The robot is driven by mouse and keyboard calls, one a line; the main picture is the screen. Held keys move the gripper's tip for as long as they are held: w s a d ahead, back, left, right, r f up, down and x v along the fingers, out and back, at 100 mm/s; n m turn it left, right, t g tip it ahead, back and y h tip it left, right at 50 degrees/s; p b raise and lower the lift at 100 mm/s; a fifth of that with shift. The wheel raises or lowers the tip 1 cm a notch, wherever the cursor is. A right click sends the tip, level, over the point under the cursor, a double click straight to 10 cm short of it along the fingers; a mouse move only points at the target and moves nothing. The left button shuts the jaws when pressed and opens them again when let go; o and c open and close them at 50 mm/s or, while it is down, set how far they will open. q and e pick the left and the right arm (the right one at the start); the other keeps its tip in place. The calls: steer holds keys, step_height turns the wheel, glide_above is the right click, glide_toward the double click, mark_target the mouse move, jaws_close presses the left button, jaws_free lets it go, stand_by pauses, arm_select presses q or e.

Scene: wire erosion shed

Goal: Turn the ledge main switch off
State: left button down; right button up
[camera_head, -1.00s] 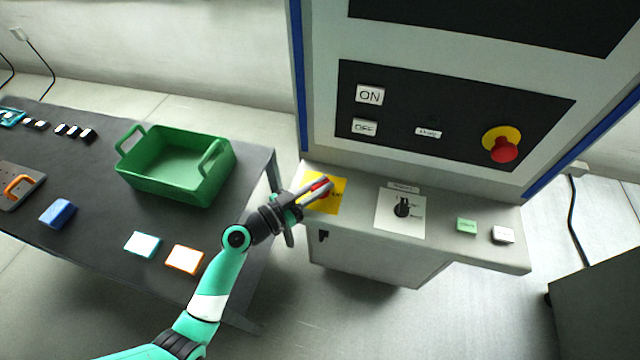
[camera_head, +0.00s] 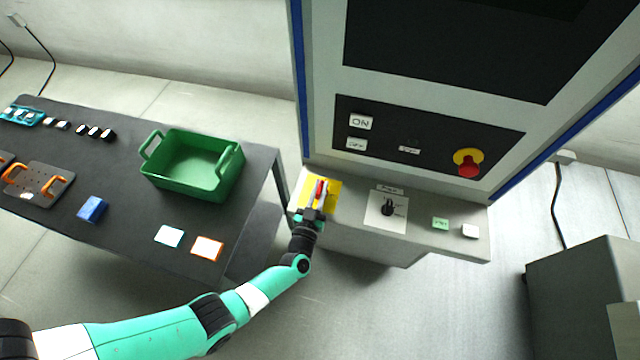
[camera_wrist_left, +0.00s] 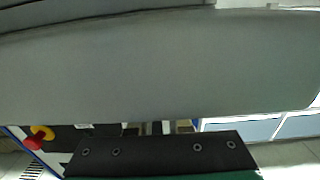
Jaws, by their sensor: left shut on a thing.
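The ledge main switch is a red handle (camera_head: 320,190) on a yellow plate (camera_head: 333,195) at the left end of the machine's grey ledge. My left gripper (camera_head: 319,193) is shut on the red handle, with its fingers on either side. The handle points almost straight up in the head view. The gripper hides part of the handle and the plate's lower left. The left wrist view shows mostly a blurred grey surface, and the switch cannot be made out there. My right gripper is not in view.
A rotary selector (camera_head: 388,207), a green button (camera_head: 440,223) and a white button (camera_head: 469,231) sit further right on the ledge. A red emergency stop (camera_head: 468,168) is on the panel above. A dark table (camera_head: 120,150) with a green crate (camera_head: 160,178) stands left.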

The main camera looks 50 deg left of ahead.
arm_select(q)
steer(key=shift+r, duration=0.1)
stand_by(0.4)
steer(key=c, duration=0.8)
jaws_free()
steer(key=shift+c, duration=0.2)
steer(key=p+v, duration=0.3)
steer(key=v, duration=0.8)
steer(key=shift+s+d+p, duration=0.2)
steer(key=shift+d+p, duration=0.05)
steer(key=shift+p, duration=0.05)
